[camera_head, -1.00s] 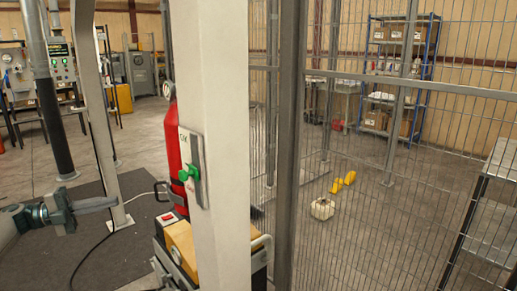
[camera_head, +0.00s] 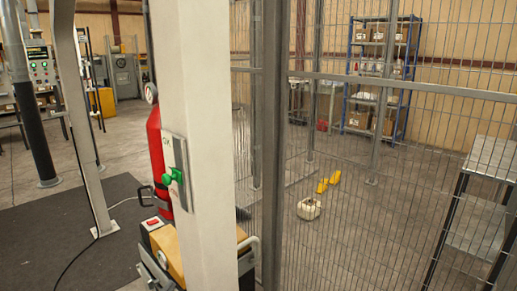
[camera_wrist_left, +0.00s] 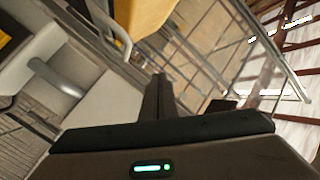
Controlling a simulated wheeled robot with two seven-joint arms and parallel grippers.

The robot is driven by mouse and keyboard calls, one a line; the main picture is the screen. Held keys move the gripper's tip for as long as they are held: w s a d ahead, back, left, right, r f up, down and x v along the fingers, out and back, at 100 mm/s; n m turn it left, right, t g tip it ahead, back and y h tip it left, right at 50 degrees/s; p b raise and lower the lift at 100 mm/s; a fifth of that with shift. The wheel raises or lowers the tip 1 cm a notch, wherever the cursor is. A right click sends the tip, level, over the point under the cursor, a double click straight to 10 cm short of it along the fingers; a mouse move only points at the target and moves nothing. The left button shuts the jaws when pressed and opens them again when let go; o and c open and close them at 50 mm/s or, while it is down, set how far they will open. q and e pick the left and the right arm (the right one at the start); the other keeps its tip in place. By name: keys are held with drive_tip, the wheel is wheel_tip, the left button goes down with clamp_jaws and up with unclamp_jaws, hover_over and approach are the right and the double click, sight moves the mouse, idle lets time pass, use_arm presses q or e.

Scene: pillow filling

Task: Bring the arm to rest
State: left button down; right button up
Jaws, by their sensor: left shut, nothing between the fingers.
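My left gripper shows only in the left wrist view, where its dark fingers (camera_wrist_left: 158,95) stick up together from the gripper body at the bottom. The fingers are shut with nothing between them. A small green light glows on the gripper body. No part of my left arm shows in the head view now. My right gripper is not in any view.
A white post (camera_head: 210,130) stands close in front, with a switch box with a green knob (camera_head: 173,175) on it. A red extinguisher (camera_head: 158,160) is behind it. A yellow-topped unit (camera_head: 166,246) stands below. Wire fencing (camera_head: 400,200) fills the right. A dark mat (camera_head: 50,240) lies left.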

use_arm(q)
drive_tip(key=s+d+f+n+g+y, duration=0.2)
drive_tip(key=s+f+n+g+y, duration=0.15)
drive_tip(key=s+f, duration=0.6)
drive_tip(key=s+d+f+n+g, duration=0.15)
drive_tip(key=s+g, duration=0.35)
drive_tip(key=s, duration=1.1)
drive_tip(key=s+d+f+n+g, duration=0.1)
drive_tip(key=s+f+n+g, duration=0.2)
drive_tip(key=s, duration=1.4)
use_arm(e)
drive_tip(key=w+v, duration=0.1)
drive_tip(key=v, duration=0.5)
use_arm(q)
drive_tip(key=w+d+f+h+p, duration=0.1)
drive_tip(key=d+f+p, duration=0.2)
drive_tip(key=f, duration=2.1)
drive_tip(key=p, duration=0.5)
drive_tip(key=shift+w+p, duration=0.3)
drive_tip(key=shift+w, duration=0.1)
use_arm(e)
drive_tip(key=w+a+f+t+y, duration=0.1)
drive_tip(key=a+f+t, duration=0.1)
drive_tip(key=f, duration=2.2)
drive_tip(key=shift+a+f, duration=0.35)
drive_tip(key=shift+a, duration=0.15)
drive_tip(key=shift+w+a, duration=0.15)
